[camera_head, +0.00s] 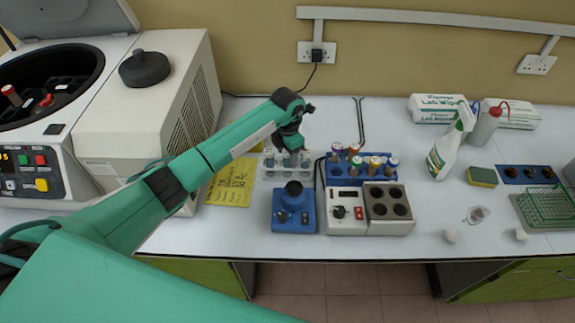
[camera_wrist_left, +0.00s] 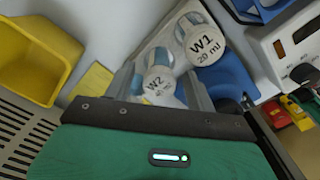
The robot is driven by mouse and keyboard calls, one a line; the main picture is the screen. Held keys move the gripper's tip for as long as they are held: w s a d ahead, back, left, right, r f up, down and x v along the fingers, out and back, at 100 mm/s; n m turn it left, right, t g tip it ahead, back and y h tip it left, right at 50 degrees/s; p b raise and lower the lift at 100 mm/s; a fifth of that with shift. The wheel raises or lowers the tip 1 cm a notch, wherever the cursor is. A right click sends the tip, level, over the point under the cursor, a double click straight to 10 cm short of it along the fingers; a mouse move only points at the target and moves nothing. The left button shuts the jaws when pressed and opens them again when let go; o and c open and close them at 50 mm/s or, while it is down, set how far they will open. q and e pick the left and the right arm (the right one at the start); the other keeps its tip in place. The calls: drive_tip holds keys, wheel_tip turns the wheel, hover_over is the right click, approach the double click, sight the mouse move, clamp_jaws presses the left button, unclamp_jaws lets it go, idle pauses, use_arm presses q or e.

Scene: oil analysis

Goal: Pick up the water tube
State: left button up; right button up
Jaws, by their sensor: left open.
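My left gripper (camera_head: 291,155) is above the clear tube rack (camera_head: 270,175), pointing down at the tubes in it. In the left wrist view its jaws (camera_wrist_left: 162,88) are open. A white-capped tube marked W2 (camera_wrist_left: 158,84) shows between the two grey fingers. A second white-capped tube, marked W1 20 ml (camera_wrist_left: 205,46), stands beside it, toward the upper right. The gripper partly hides the rack and tubes in the head view. I cannot tell whether the fingers touch W2. My right gripper is not in view.
A blue mixer (camera_head: 294,222) and a heating block (camera_head: 388,226) stand in front of the rack. A blue rack (camera_head: 358,180) of colour-capped tubes is just right. A white centrifuge (camera_head: 160,95) is at left. A spray bottle (camera_head: 447,150) stands farther right, with clear bench between.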

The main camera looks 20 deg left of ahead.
use_arm(q)
wheel_tip(320, 180, down, 2)
drive_tip(key=shift+f, duration=0.1)
drive_tip(key=c, duration=1.1)
drive_tip(key=shift+w+a+r, duration=0.1)
drive_tip(key=shift+r, duration=0.2)
